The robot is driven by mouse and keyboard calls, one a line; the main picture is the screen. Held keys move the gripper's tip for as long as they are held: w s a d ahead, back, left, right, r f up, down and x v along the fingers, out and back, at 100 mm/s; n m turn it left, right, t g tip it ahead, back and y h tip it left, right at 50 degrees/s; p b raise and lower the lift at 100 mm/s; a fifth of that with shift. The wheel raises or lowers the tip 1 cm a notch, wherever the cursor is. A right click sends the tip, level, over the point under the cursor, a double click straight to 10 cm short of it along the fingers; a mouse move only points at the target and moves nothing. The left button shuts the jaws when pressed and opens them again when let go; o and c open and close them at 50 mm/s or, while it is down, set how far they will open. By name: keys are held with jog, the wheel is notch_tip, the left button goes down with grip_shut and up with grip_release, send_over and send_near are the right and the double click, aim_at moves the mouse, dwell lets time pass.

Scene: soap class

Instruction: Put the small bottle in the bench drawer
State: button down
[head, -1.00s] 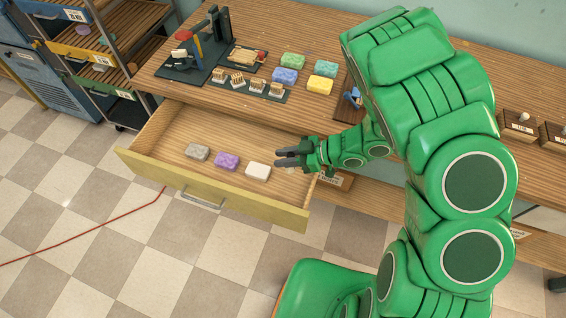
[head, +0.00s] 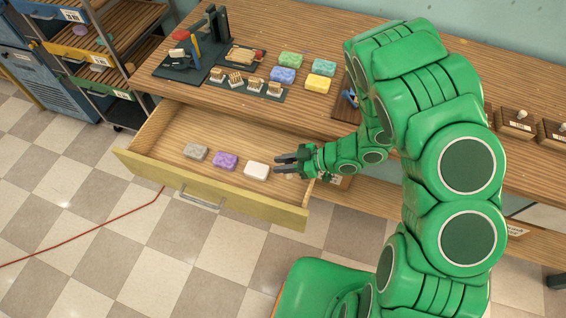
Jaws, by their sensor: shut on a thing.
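The bench drawer (head: 215,200) is pulled open below the bench top, with a yellow front and a pale wood inside. A grey soap (head: 195,152), a purple soap (head: 225,160) and a white soap (head: 256,171) lie in a row on its floor. My gripper (head: 281,165) is over the drawer's right end, just right of the white soap. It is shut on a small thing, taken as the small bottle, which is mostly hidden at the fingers. I cannot tell its height above the drawer floor.
The bench top (head: 200,95) holds a dark tool stand (head: 190,60), stamps, and green, blue and yellow soaps (head: 317,84). Wooden boxes (head: 515,123) stand at the right. A shelf rack (head: 100,65) is at the left. The drawer's left half is clear.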

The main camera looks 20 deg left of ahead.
jog(key=shift+f, duration=0.55)
jog(key=c, duration=0.9)
grip_release()
jog(key=shift+r, duration=0.1)
jog(key=shift+w+d+r, duration=0.1)
jog(key=shift+d+r, duration=0.1)
jog(key=shift+r, duration=0.45)
jog(key=shift+v, duration=5.75)
